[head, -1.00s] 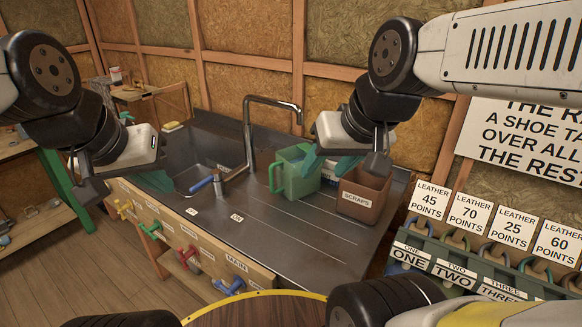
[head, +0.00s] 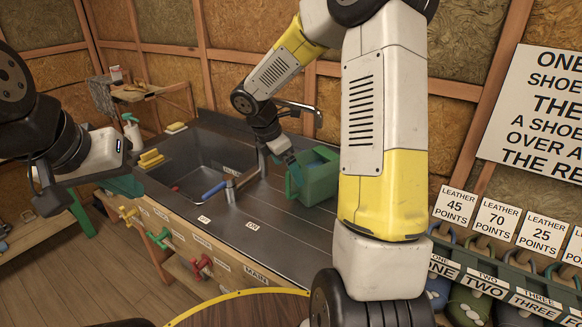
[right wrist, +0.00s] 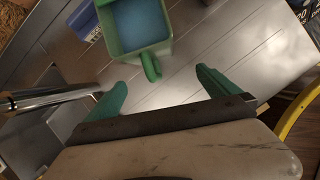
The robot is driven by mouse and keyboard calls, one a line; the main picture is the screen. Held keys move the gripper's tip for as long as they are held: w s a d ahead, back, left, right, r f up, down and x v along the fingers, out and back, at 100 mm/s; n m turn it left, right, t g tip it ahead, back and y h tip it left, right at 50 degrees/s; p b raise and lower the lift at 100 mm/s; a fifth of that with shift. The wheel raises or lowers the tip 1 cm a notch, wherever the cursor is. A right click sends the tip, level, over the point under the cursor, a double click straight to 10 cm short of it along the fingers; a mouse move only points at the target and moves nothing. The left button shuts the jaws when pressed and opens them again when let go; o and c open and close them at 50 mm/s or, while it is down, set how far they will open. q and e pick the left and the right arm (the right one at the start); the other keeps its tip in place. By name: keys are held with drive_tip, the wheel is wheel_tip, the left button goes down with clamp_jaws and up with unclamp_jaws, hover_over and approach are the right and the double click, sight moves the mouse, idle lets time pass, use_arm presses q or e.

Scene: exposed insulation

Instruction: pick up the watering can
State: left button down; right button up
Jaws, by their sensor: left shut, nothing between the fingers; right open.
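The watering can (head: 320,184) is green with light blue inside, standing on the metal counter right of the tap. My right arm covers part of its right side. In the right wrist view the can (right wrist: 140,43) is at the top, its handle (right wrist: 151,66) pointing toward my right gripper (right wrist: 160,80). That gripper is open, fingers on either side of the handle's line, with no clear contact. In the head view my right gripper (head: 292,172) is at the can's left side. My left gripper (head: 122,185) is shut and empty, left of the sink.
The sink (head: 205,165) with its tap (head: 300,105) is left of the can. A blue handle (head: 214,190) lies at the sink edge. Colored valves (head: 160,238) stick out in front. Shoe-rack signs (head: 495,235) stand at right. The counter front is clear.

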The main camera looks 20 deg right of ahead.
sight(316, 158)
drive_tip(key=shift+n, duration=0.5)
drive_tip(key=w+d, duration=0.1)
drive_tip(key=d, duration=0.2)
drive_tip(key=w+d+f, duration=0.1)
drive_tip(key=w+d, duration=0.1)
drive_tip(key=d, duration=0.2)
drive_tip(key=w+d+f, duration=0.1)
drive_tip(key=w+d, duration=0.1)
drive_tip(key=d, duration=0.2)
drive_tip(key=shift+w+f, duration=0.15)
drive_tip(key=shift+w, duration=0.1)
drive_tip(key=shift+c, duration=0.4)
drive_tip(key=c, duration=1.5)
drive_tip(key=shift+c, duration=1.1)
